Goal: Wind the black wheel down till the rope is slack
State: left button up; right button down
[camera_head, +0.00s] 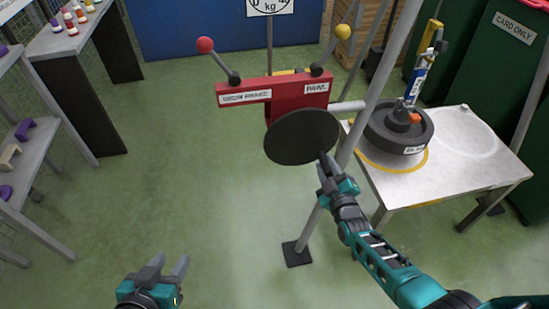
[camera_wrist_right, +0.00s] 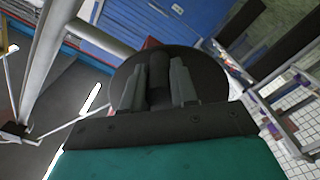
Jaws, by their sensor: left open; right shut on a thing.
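The black wheel (camera_head: 296,140) faces me on the front of a red winch housing (camera_head: 272,92); it also shows as a dark disc in the right wrist view (camera_wrist_right: 207,76). My right gripper (camera_head: 326,168) is at the wheel's lower right rim, shut on its dark handle (camera_wrist_right: 158,80). My left gripper (camera_head: 167,271) is open and empty, low over the floor, apart from the wheel. A heavy dark round load (camera_head: 385,128) rests on the white table, under a blue-and-white piece (camera_head: 417,78) and a yellow hook (camera_head: 431,38). I cannot tell the rope's tension.
A red-knobbed lever (camera_head: 206,46) and a yellow-knobbed lever (camera_head: 343,32) rise from the housing, labelled for brake and pawl. A slanting grey post (camera_head: 371,98) stands beside the wheel. The white table (camera_head: 455,168) is at right, shelves (camera_head: 35,150) at left. Green floor between is clear.

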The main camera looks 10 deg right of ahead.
jog(key=shift+d+r, duration=0.25)
jog(key=shift+d, duration=0.1)
jog(key=shift+d+r+n+p, duration=0.3)
jog(key=shift+r+n+p, duration=0.1)
jog(key=shift+n, duration=0.25)
jog(key=shift+d+r+n+p, duration=0.25)
jog(key=shift+n+p, duration=0.15)
jog(key=shift+n, duration=0.25)
jog(key=shift+r, duration=0.15)
jog(key=shift+d+r+n+p, duration=0.15)
jog(key=shift+r+n+p, duration=0.2)
jog(key=shift+n+p, duration=0.15)
jog(key=shift+d+r+n+p, duration=0.3)
jog(key=shift+r+n, duration=0.1)
jog(key=shift+n, duration=0.4)
jog(key=shift+a, duration=0.1)
jog(key=c, duration=0.7)
grip_release()
jog(key=shift+a+f, duration=0.1)
